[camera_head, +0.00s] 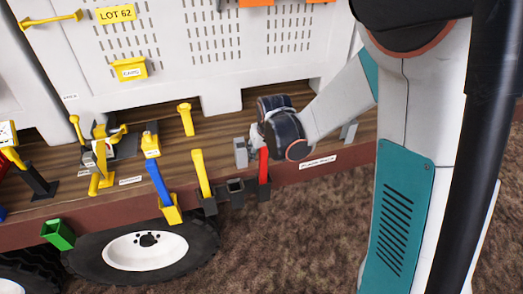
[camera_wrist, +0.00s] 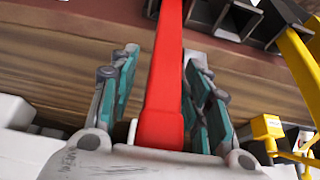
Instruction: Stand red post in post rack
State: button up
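The red post (camera_head: 264,165) stands close to upright at the right socket of the dark post rack (camera_head: 236,192) on the wagon bed's front edge. Its lower end appears to be inside that socket. My gripper (camera_head: 259,145) is at the post's upper part. In the wrist view the red post (camera_wrist: 166,85) runs between my gripper's two fingers (camera_wrist: 165,105), with a visible gap on both sides, so the gripper looks open around it. The rack's middle socket (camera_head: 236,185) is empty. A yellow post (camera_head: 201,172) leans in the left socket.
A blue post (camera_head: 158,183) leans in a yellow holder (camera_head: 171,209) to the left. A grey block (camera_head: 241,152) stands just left of my gripper. A white perforated panel (camera_head: 220,60) rises behind. A green box (camera_head: 58,234) hangs at the lower left, near a wheel (camera_head: 146,248).

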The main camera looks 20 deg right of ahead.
jog(key=v, duration=1.1)
jog(key=s+f+t+b, duration=0.1)
jog(key=s+f+b, duration=0.2)
jog(key=s+b, duration=0.3)
jog(key=s+f+t+b, duration=0.1)
jog(key=s+f+b, duration=0.3)
jog(key=s, duration=1)
jog(key=b, duration=0.3)
